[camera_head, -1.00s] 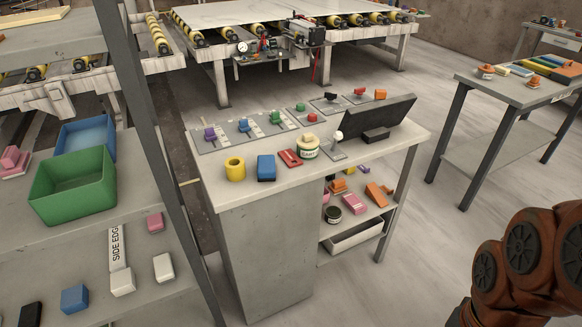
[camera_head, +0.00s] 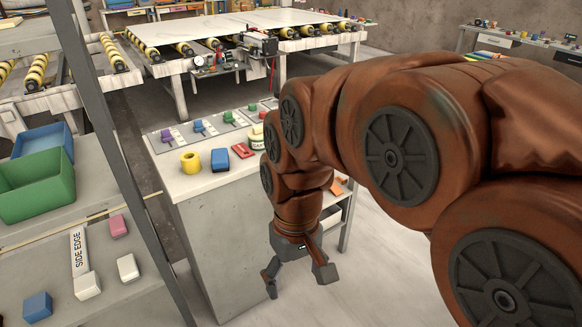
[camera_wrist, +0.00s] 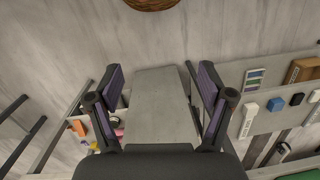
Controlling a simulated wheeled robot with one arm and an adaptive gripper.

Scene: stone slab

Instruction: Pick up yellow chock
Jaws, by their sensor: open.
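No thing is clearly a chock. A yellow piece (camera_wrist: 97,147) shows small at lower left in the wrist view, partly hidden by my gripper, beside orange and pink pieces on the console's lower shelf. A yellow hollow cylinder (camera_head: 190,162) stands upright on the console top in the head view. My gripper (camera_head: 298,277) points down in front of the console, its fingers spread and empty. In the wrist view my gripper (camera_wrist: 160,72) is open, with the grey console side (camera_wrist: 160,100) between its fingers.
A blue block (camera_head: 220,160) and a red piece (camera_head: 243,151) are beside the cylinder. At left, a shelf holds a green bin (camera_head: 38,187) and loose blocks behind a dark post (camera_head: 100,130). My arm hides the console's right part. Floor (camera_head: 385,285) is clear at right.

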